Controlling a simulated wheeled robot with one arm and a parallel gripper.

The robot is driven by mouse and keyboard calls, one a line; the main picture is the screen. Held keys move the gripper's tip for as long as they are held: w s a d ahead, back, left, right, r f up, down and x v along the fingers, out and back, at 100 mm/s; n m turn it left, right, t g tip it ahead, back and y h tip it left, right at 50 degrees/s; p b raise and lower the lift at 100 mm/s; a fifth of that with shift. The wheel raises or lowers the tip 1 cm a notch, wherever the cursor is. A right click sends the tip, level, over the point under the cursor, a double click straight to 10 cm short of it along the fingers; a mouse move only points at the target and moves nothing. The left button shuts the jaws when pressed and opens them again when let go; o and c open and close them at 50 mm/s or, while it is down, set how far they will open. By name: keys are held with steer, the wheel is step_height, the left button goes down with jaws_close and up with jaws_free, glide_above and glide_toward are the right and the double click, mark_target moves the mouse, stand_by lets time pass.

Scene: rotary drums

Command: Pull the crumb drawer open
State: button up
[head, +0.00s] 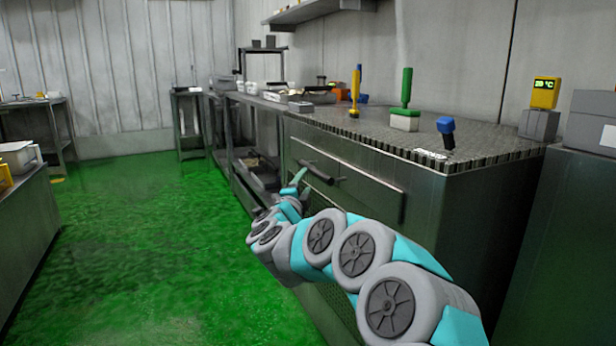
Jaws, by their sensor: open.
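The crumb drawer (365,190) is a wide grey metal front in the upper side of the steel cabinet. It looks about flush with the cabinet. Its dark bar handle (318,173) runs along the front, left of the middle. My gripper (301,182) is at the handle's near-left side, just below and left of the bar, with its teal fingers open. I cannot tell whether a finger touches the bar. My arm covers the lower front of the cabinet.
The cabinet top (385,135) carries a green-handled tool (406,88), a yellow tool (355,92) and a blue knob (446,126). A yellow display (545,92) stands at the right. The green floor (140,230) is clear left of the cabinet. Another counter (25,225) stands at far left.

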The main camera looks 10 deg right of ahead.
mark_target(314, 175)
steer(key=shift+m+h, duration=0.4)
steer(key=shift+h, duration=0.1)
steer(key=shift+d+f+x, duration=0.1)
steer(key=shift+f+x, duration=0.05)
steer(key=shift+x, duration=1.2)
steer(key=shift+d+f+x, duration=0.1)
steer(key=shift+d+x, duration=0.05)
steer(key=shift+x, duration=1.25)
steer(key=shift+d+f+x, duration=0.1)
steer(key=shift+f+x, duration=0.05)
steer(key=shift+x, duration=1.2)
steer(key=shift+s, duration=0.1)
jaws_close()
